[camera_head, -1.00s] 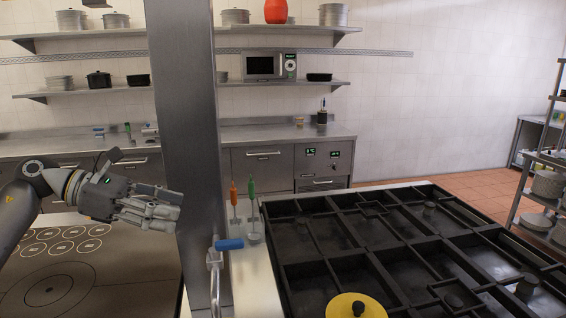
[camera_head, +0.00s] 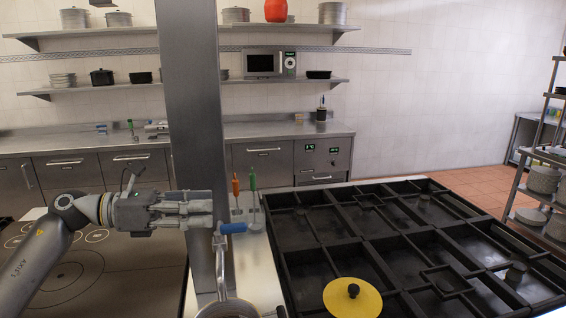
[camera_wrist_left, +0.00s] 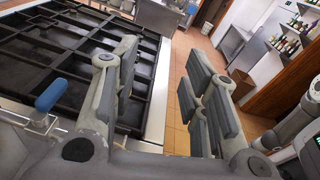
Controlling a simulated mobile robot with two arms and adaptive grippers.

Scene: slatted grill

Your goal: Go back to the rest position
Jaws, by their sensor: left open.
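My left gripper (camera_head: 196,210) comes in from the left in the head view and points right, in front of the steel column. In the left wrist view its two fingers (camera_wrist_left: 160,92) stand apart with nothing between them, so it is open and empty. The slatted grill (camera_head: 345,243) fills the lower right of the head view, to the right of the gripper. It also shows at the upper left of the left wrist view (camera_wrist_left: 70,55). My right gripper is not in the head view.
A steel column (camera_head: 194,110) stands by the gripper. A blue-handled tap (camera_head: 233,228) and orange and green tools (camera_head: 252,192) are close on its right. A yellow lid (camera_head: 352,300) lies on the grill. A flat hob (camera_head: 95,275) is below the arm.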

